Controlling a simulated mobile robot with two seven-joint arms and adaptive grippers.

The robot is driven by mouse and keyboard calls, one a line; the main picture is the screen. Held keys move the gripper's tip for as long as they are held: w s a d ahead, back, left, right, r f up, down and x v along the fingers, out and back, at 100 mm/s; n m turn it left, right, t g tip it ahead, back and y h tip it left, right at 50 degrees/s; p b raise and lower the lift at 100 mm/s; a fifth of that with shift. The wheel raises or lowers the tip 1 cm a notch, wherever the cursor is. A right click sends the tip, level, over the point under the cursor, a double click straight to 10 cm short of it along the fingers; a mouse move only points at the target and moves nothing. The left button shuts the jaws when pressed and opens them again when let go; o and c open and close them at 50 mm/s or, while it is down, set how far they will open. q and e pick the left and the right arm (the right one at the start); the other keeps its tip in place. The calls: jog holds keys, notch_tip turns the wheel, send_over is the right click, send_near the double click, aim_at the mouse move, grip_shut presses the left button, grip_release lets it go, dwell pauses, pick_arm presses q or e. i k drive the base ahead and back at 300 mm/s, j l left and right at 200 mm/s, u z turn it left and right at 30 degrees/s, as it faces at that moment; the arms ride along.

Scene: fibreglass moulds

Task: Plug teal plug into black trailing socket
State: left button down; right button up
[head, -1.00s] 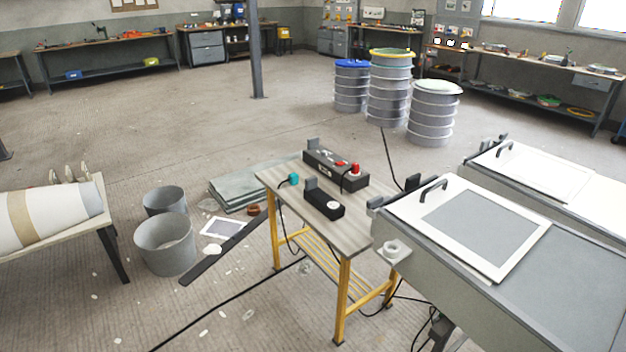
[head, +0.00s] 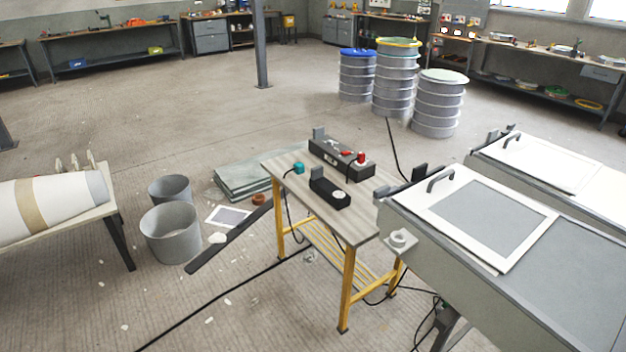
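The teal plug (head: 298,169) lies near the left edge of the top of a small wooden-topped table with yellow legs (head: 350,222). A dark cable runs from it over the table's edge. The black trailing socket (head: 328,190) lies on the same tabletop, right of and nearer than the plug, with a pale round outlet on its right part. The plug and this socket are apart. Neither of my grippers shows in the head view.
A longer dark socket box (head: 338,157) with red parts lies behind on the tabletop. A bench with a white-framed panel (head: 487,228) stands close on the right. Grey buckets (head: 171,233) and a dark strip (head: 228,240) are left of the table. Cables cross the floor.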

aim_at(330, 193)
jog(key=i+j, duration=0.2)
jog(key=i, duration=0.25)
jog(key=i+j, duration=0.2)
jog(key=i, duration=0.3)
jog(key=i+j+z, duration=0.1)
jog(key=i, duration=0.35)
jog(key=i+j, duration=0.3)
jog(key=i, duration=0.15)
jog(key=i+j, duration=0.25)
jog(key=i, duration=0.2)
jog(key=i+j+z, duration=0.1)
jog(key=i, duration=0.35)
jog(key=j, duration=0.15)
